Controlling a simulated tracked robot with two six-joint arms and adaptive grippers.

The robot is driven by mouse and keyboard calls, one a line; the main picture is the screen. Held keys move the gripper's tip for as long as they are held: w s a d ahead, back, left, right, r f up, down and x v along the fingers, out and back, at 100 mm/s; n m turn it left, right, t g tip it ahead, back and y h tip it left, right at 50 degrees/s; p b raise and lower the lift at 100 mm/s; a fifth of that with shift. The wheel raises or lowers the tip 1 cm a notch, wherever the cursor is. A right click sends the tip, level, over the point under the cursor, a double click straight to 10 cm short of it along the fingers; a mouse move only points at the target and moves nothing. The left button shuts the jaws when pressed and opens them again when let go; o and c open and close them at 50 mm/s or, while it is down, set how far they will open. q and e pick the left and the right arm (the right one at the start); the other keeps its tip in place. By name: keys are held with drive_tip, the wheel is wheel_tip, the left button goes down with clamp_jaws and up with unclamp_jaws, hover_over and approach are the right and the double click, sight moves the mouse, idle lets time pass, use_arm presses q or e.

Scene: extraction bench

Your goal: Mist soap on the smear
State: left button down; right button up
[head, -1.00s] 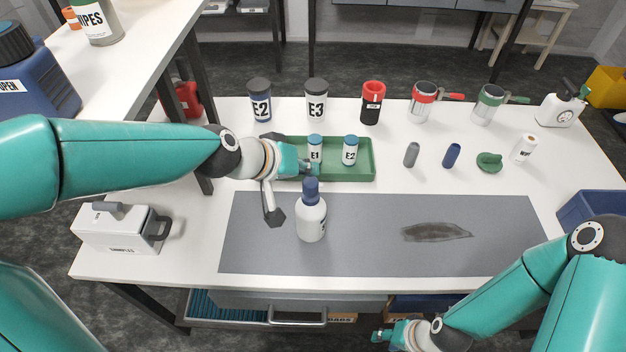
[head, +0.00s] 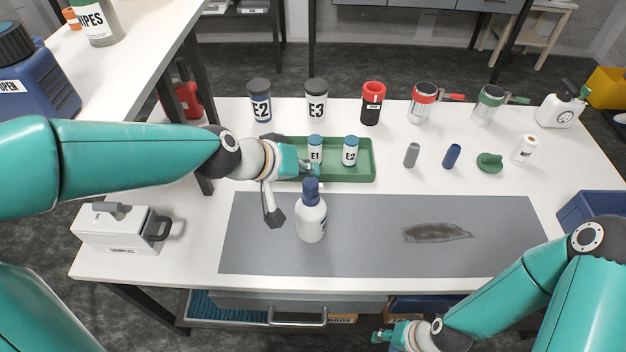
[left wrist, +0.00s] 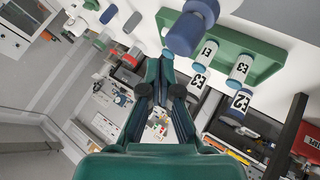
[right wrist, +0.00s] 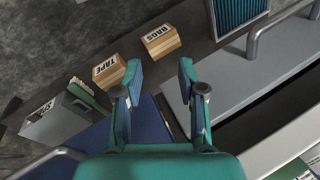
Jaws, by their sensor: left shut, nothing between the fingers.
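A white bottle with a blue top (head: 311,218) stands upright on the grey mat (head: 370,260). A dark brown smear (head: 436,232) lies on the mat to the right of the bottle. My left gripper (head: 308,168) is just behind the bottle's top in the head view, shut and empty. In the left wrist view its fingers (left wrist: 163,72) are close together, and the blue top (left wrist: 184,34) is beside their tips. I cannot tell whether they touch it. My right gripper (head: 384,336) is low in front of the bench; in the right wrist view its fingers (right wrist: 161,75) are apart and empty.
Several containers line the back of the bench. A white box (head: 120,230) stands at the left. The mat around the smear is clear.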

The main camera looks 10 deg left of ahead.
sight(308, 183)
use_arm(q)
drive_tip(key=shift+s+f+b, duration=0.1)
drive_tip(key=shift+f+b, duration=0.25)
drive_tip(key=shift+f, duration=0.05)
drive_tip(key=shift+f+b, duration=0.55)
drive_tip(key=shift+b, duration=0.1)
idle(0.6)
drive_tip(key=shift+r, duration=0.1)
drive_tip(key=shift+r+p, duration=0.95)
drive_tip(key=shift+p, duration=0.05)
wheel_tip(308, 183, up, 6)
drive_tip(key=p, duration=0.5)
drive_tip(key=shift+p, duration=0.3)
drive_tip(key=shift+f, duration=0.1)
idle(1.4)
